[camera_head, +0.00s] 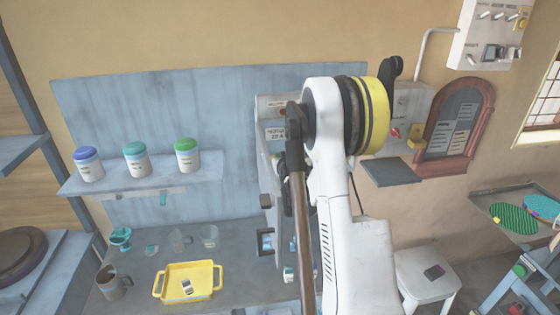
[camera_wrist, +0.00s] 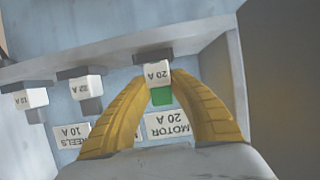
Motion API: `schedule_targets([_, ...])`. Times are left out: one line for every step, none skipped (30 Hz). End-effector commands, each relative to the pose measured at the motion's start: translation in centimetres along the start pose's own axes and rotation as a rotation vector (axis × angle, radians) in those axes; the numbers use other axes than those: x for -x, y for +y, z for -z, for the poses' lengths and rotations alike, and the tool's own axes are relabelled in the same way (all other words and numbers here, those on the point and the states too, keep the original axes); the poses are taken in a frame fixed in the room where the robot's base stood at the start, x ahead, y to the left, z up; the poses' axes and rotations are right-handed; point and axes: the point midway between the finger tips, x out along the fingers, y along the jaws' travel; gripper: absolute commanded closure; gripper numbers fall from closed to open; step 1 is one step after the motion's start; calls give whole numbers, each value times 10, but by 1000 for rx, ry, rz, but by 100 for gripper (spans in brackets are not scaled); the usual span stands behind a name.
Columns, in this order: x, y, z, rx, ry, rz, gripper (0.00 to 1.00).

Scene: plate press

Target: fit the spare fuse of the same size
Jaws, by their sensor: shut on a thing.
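In the wrist view, my gripper (camera_wrist: 158,88) has its two yellow fingers shut on a white fuse (camera_wrist: 157,72) marked 20 A, with a green part at its lower end in the picture. The fuse is at a grey rail (camera_wrist: 115,65), against or just in front of a grey holder block; I cannot tell whether it is fully seated. A label reading MOTOR 20 A (camera_wrist: 168,124) is behind the right finger. In the head view, my arm hides the gripper and the held fuse. A small white and dark piece (camera_head: 187,286) lies in the yellow tray (camera_head: 161,290).
A 10 A fuse (camera_wrist: 30,98) and another white fuse (camera_wrist: 87,88), its marking unclear, sit left along the rail. A box side wall (camera_wrist: 237,80) stands close on the right. In the head view, a mug (camera_head: 112,283) and glassware (camera_head: 208,237) are near the tray; lidded jars (camera_head: 137,161) stand on the shelf.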

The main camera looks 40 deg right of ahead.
Motion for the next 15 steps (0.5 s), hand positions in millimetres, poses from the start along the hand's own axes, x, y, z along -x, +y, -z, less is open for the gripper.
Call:
schedule_targets([0,0,0,0,0,0,100])
schedule_targets([0,0,1,0,0,0,100])
schedule_targets([1,0,1,0,0,0,100])
schedule_targets([1,0,1,0,0,0,100])
schedule_targets([0,0,1,0,0,0,100])
schedule_targets([0,0,0,0,0,0,100])
schedule_targets([0,0,-1,0,0,0,100])
schedule_targets([-1,0,-2,0,0,0,100])
schedule_targets([-1,0,-3,0,0,0,100])
schedule_targets([-1,0,-4,0,0,0,73])
schedule_targets([-1,0,-3,0,0,0,63])
schedule_targets([-1,0,-2,0,0,0,57])
schedule_targets([-1,0,-2,0,0,0,57])
schedule_targets([-1,0,-2,0,0,0,57])
schedule_targets([0,0,-2,0,0,0,57])
